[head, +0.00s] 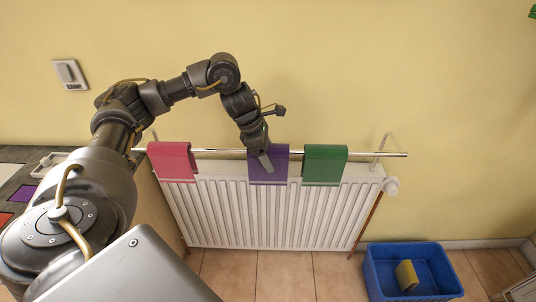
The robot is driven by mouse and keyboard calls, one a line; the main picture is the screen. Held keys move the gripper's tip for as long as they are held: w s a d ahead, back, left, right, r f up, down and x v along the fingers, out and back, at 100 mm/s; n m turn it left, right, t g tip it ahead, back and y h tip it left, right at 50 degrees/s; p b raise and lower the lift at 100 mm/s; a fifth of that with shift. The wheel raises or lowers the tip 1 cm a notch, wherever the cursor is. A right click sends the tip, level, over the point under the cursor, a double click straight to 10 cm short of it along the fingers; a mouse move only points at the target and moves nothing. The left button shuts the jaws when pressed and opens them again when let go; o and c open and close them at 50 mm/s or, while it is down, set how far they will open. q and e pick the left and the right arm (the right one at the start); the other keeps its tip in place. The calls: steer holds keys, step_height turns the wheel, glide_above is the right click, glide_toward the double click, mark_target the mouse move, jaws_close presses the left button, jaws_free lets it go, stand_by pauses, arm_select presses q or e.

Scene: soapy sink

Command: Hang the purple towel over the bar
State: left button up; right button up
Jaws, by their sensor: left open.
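The purple towel (278,173) hangs draped over the chrome bar (225,153) above the radiator, between a pink towel and a green towel. My left gripper (266,163) is in front of the purple towel's left part and hides some of it. Its jaws are open; whether a finger touches the cloth I cannot tell. My right gripper is not in view.
The pink towel (173,162) and the green towel (325,164) also hang on the bar. Below it is the white radiator (270,215). A blue bin (384,272) with a yellow sponge (406,275) stands on the tiled floor. A dark counter (30,165) is at the left.

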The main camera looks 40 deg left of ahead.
arm_select(q)
steer(key=p+v, duration=0.2)
steer(key=v, duration=0.8)
steer(key=shift+w+r+p, duration=0.1)
steer(key=shift+p, duration=0.2)
steer(key=shift+a+r, duration=0.1)
steer(key=shift+r, duration=0.2)
